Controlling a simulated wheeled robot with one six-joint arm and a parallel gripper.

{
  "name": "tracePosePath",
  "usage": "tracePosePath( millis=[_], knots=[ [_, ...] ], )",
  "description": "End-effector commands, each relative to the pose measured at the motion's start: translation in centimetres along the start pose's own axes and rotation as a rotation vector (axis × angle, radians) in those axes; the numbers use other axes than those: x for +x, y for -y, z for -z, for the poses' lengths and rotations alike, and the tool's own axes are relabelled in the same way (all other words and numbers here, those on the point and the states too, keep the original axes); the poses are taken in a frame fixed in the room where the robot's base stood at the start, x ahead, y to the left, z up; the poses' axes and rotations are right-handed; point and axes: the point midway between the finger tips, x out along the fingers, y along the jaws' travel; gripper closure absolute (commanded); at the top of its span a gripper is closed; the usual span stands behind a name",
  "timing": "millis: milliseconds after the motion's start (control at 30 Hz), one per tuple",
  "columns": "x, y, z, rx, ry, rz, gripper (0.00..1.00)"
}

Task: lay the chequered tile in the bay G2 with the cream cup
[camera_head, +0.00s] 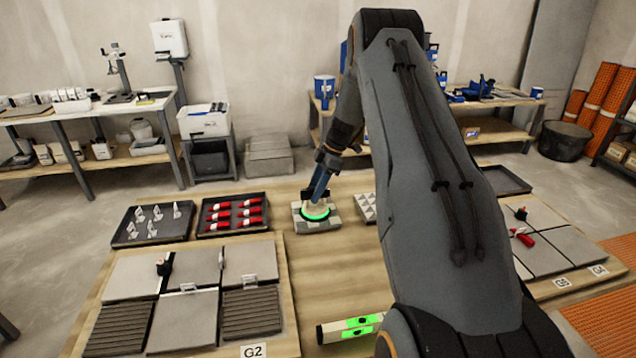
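The chequered tile (304,226), in grey and pale squares, lies on the wooden table right of the red-handled tools. The cream cup (315,208) stands on top of it, with a lit green ring round its base. My gripper (317,196) is directly above and appears shut on the cup's upper part; the fingers are small here. Bay G2's label (253,351) is at the front edge of the left board. That board holds smooth grey tiles (186,321) and dark ribbed patches (122,329). Which patch belongs to G2 I cannot tell for certain.
A tray of white clips (150,222) and a tray of red-handled tools (235,213) stand behind the left board. A green-lit level (350,328) lies at the front. A triangle-patterned tile (366,207) is partly behind my arm. Another tiled board (545,245) is at right.

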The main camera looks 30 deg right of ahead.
Motion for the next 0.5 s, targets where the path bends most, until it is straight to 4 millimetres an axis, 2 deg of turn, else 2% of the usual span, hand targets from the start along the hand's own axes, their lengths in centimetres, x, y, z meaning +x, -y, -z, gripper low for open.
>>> tracePosePath(
  millis=[233,467,500],
  knots=[
    [0.07,-0.02,0.00,0.000,0.000,0.000,0.61],
    [0.05,-0.01,-0.01,0.000,0.000,0.000,1.00],
    [0.04,-0.01,-0.01,0.000,0.000,0.000,1.00]
  ],
)
